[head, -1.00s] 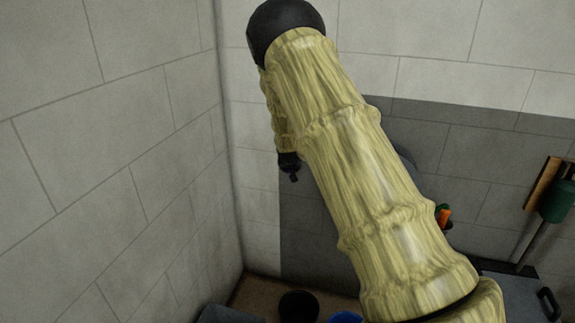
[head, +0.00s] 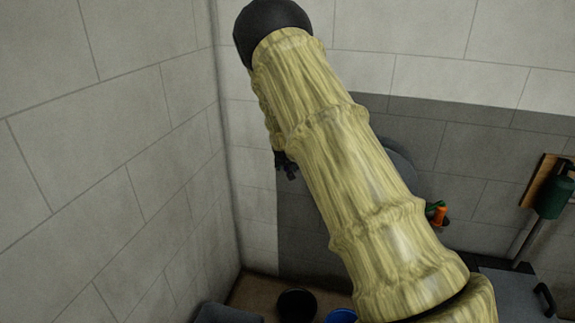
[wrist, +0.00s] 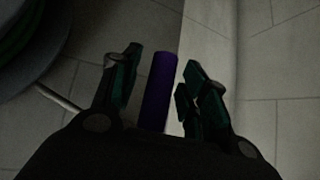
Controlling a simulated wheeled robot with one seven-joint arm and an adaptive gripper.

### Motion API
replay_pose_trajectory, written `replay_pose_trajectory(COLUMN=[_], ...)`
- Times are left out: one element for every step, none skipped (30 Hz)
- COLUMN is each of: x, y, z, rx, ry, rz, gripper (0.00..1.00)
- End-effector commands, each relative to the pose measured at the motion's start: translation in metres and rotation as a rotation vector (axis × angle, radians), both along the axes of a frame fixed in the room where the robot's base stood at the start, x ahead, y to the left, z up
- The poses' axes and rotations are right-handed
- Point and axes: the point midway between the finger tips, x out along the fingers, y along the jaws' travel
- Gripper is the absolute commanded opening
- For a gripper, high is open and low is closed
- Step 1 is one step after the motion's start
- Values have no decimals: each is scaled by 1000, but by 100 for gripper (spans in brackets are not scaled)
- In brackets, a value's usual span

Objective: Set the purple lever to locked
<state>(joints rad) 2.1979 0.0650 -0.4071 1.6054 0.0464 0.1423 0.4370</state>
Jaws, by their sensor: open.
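The purple lever (wrist: 158,92) shows in the wrist view as an upright purple bar between the two fingers of my gripper (wrist: 158,75). The gripper is open, with a finger on each side of the lever. A narrow gap shows on both sides, and I cannot tell whether either finger touches it. The lever's lower end is hidden behind the gripper body. In the head view my gripper (head: 286,166) is small and mostly hidden behind my arm, and the lever cannot be seen there. No lock marking is visible.
A round grey object (head: 398,168) is partly hidden behind my arm. An orange and green item (head: 437,213) is to its right. A green-headed tool (head: 556,198) hangs at far right above a grey box (head: 520,297). A black bucket (head: 297,305) and blue bucket (head: 342,315) stand below.

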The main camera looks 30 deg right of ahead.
Motion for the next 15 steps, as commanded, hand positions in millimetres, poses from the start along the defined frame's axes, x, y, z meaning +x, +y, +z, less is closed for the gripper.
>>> replay_pose_trajectory(x=[0, 0, 0, -1, -1, -2, -4, -6, -8, -10, -13, -16, -19, -22, -26], y=[0, 0, 0, 0, 1, 2, 3, 4, 6, 8, 10, 12, 14, 16, 19], z=[0, 0, 1, 2, 2, 4, 6, 7, 11, 14, 17, 21, 24, 28, 32], rx=[0, 0, 0, -1, -1, -1, 0, 0, 0, -1, -1, -1, -1, -1, 0], ry=[0, 0, 0, -1, -1, -1, 0, 0, 0, -1, -1, -1, -1, -1, -1], rz=[0, 0, 0, 0, 0, 0, 0, 0, 0, 1, 1, 1, 1, 1, 1], gripper=[44, 44, 44, 44, 44, 44, 44, 44, 44, 44, 44, 44, 44, 44, 44])
